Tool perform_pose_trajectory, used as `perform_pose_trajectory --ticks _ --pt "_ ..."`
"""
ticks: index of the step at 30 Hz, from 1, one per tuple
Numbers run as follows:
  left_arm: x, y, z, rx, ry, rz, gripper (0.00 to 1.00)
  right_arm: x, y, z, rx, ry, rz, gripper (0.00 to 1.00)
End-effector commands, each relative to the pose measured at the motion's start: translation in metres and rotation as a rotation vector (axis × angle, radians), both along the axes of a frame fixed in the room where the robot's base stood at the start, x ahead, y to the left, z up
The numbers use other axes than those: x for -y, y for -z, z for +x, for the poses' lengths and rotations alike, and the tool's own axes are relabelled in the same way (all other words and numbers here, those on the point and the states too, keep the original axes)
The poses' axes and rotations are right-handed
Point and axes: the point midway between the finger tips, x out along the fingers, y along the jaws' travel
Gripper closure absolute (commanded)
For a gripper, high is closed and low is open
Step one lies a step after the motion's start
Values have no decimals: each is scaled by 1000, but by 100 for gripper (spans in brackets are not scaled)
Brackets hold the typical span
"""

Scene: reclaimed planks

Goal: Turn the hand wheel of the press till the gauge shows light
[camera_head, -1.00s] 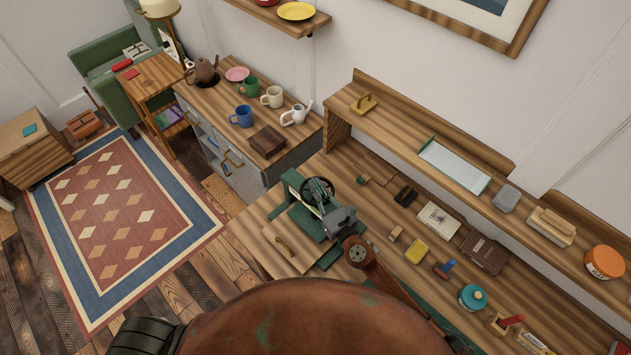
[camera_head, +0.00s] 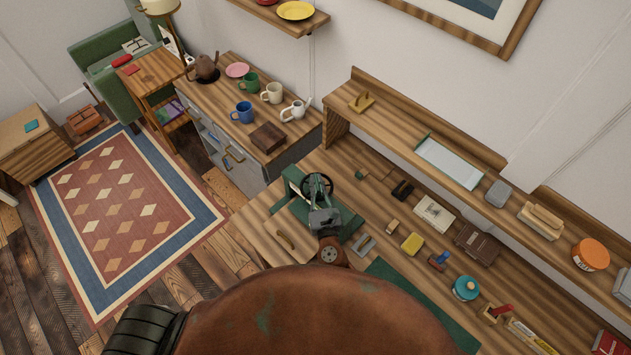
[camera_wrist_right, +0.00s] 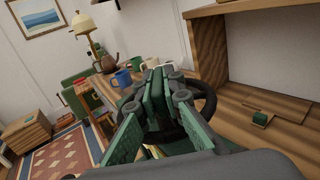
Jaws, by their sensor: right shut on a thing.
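The press (camera_head: 293,188) is green and stands on the bench near its left end. Its dark hand wheel (camera_head: 330,185) is on top, and the rim also shows in the wrist view (camera_wrist_right: 208,103). My right gripper (camera_head: 318,193) is over the wheel, its fingers shut on the wheel; in the wrist view its green-padded fingers (camera_wrist_right: 158,90) stand together at the rim. The gripper hides part of the wheel and press. I cannot make out the gauge or its reading. My left gripper is not in view.
A raised shelf (camera_head: 395,130) runs behind. A cabinet with mugs, including a blue mug (camera_head: 242,113), stands to the left.

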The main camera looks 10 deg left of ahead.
Motion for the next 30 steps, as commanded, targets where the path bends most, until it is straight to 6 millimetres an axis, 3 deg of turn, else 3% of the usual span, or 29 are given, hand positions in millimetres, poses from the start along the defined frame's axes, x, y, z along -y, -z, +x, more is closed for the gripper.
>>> perform_pose_trajectory --ticks 4,5,12,23,30 --pt "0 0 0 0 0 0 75 0 0 0 0 1 0 100" --pt "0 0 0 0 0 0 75 1 0 0 0 0 0 91" --pt "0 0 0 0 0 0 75 0 0 0 0 -1 0 75" --pt "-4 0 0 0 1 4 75 2 1 -5 -1 -1 0 75" --pt "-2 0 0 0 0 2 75 18 2 -44 -3 -1 0 75"
